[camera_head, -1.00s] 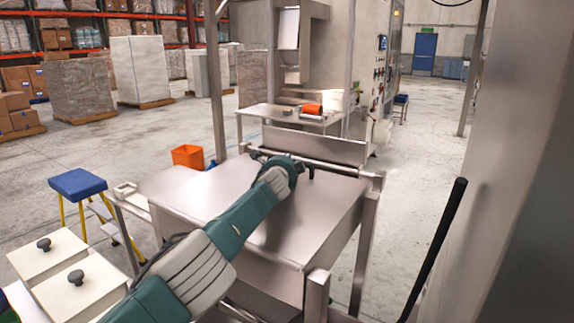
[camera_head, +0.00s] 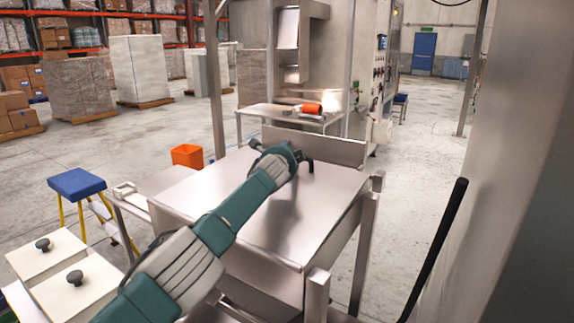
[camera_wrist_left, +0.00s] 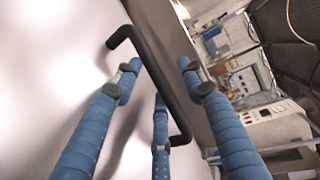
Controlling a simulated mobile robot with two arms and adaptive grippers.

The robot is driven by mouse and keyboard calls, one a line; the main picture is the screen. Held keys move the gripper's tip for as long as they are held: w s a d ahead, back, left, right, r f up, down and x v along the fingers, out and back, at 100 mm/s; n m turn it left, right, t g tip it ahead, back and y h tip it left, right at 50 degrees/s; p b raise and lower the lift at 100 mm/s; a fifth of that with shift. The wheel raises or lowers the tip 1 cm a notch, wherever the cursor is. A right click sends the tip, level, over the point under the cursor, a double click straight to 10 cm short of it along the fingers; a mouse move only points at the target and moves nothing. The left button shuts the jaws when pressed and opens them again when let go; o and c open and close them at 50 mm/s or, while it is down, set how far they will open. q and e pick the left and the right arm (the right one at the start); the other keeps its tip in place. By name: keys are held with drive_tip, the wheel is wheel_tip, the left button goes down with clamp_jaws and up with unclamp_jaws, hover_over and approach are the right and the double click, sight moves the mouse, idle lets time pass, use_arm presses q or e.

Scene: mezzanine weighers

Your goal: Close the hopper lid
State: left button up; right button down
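The hopper lid (camera_head: 290,215) is a broad grey metal sheet over the hopper (camera_head: 325,245) in the head view. It looks close to level; whether its far edge rests on the frame I cannot tell. A black bar handle (camera_head: 309,165) stands at its far edge. My left gripper (camera_head: 285,152) is at the far edge beside this handle. In the left wrist view the handle (camera_wrist_left: 155,75) passes between the blue fingers of my left gripper (camera_wrist_left: 158,85). The fingers are spread, with no clear grip on it. My right gripper is in neither view.
A blue-topped step stool (camera_head: 77,183) and an orange bin (camera_head: 187,156) stand left. Two white lids with black knobs (camera_head: 75,277) are at front left. A metal table (camera_head: 285,113) is behind the hopper. Open floor lies right of the hopper.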

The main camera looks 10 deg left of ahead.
use_arm(q)
wheel_tip(320, 180, up, 7)
drive_tip(key=shift+f, duration=0.2)
drive_tip(key=shift+d, duration=0.1)
